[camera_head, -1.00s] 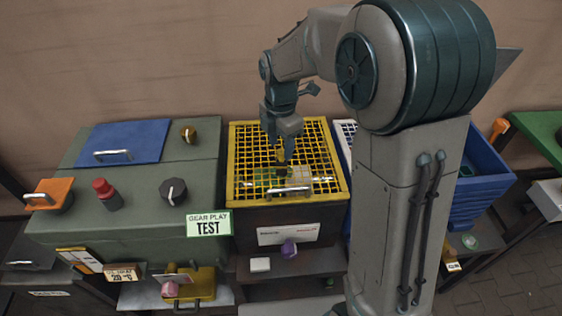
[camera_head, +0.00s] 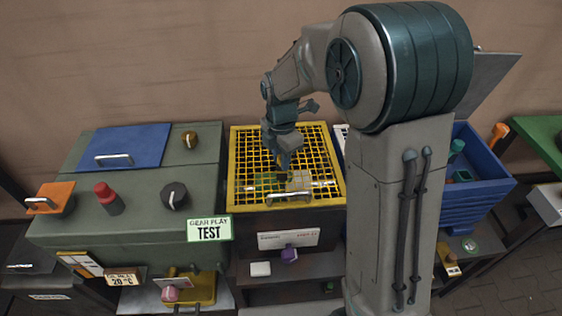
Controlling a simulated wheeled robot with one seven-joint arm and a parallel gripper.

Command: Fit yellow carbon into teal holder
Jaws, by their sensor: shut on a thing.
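My gripper (camera_head: 283,176) points down over the yellow mesh top of a dark box (camera_head: 236,165). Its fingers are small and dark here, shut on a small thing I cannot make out. I cannot pick out the yellow carbon for sure. A green patch (camera_head: 264,183) and a pale block (camera_head: 299,181) show at the mesh beside the fingertips; I cannot tell whether either is a holder. Teal pieces (camera_head: 461,176) lie in the blue bin at the right, partly hidden by my arm column.
A grey-green cabinet (camera_head: 130,205) with a blue lid, knobs and a TEST sign stands left of the mesh box. Blue stacked bins (camera_head: 485,185) stand right. A shelf below holds a purple piece (camera_head: 289,255).

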